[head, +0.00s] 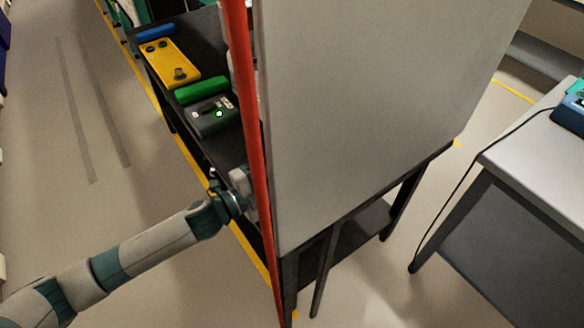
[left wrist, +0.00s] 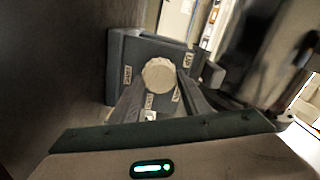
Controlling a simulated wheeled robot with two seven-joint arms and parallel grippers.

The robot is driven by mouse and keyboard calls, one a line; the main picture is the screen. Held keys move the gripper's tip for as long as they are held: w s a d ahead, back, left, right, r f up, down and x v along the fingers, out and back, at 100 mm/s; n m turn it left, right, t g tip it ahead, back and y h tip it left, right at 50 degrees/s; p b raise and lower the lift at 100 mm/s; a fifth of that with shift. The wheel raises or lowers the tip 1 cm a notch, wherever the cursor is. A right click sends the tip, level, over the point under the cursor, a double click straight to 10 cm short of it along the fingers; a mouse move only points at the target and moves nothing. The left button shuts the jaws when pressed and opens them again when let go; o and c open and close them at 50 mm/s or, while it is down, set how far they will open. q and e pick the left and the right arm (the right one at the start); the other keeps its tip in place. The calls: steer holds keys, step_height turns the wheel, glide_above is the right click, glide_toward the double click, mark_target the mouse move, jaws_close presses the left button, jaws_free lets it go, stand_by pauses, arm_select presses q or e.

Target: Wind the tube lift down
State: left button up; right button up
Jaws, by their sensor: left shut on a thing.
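A round pale knob with a ridged rim (left wrist: 158,74) sits on the face of a dark grey box (left wrist: 120,55) in the left wrist view. Small white labels are spaced around the knob. My left gripper (left wrist: 160,90) is shut on the knob, with a finger at either side of it. In the head view my left arm reaches in from the left to the dark bench, and its fingertips are hidden behind a red upright edge. I cannot make out the tube itself. My right gripper is in neither view.
A big grey panel (head: 360,110) with a red edge (head: 247,110) blocks the middle of the head view. On the dark bench (head: 205,48) lie a yellow control pendant (head: 168,62), a green block (head: 202,89) and a grey box with a green light (head: 212,120). Open floor lies left.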

arm_select(q)
steer(key=shift+f+m, duration=0.1)
steer(key=shift+m, duration=0.4)
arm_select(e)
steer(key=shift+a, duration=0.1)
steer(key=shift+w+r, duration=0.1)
arm_select(q)
steer(key=o, duration=0.9)
steer(key=shift+c, duration=0.2)
steer(key=shift+o, duration=0.8)
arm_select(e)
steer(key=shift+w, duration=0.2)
arm_select(q)
steer(key=shift+s+a, duration=0.25)
steer(key=shift+a, duration=0.1)
steer(key=b+v, duration=0.3)
steer(key=v, duration=1.3)
steer(key=shift+s+a, duration=0.2)
steer(key=shift+a, duration=0.05)
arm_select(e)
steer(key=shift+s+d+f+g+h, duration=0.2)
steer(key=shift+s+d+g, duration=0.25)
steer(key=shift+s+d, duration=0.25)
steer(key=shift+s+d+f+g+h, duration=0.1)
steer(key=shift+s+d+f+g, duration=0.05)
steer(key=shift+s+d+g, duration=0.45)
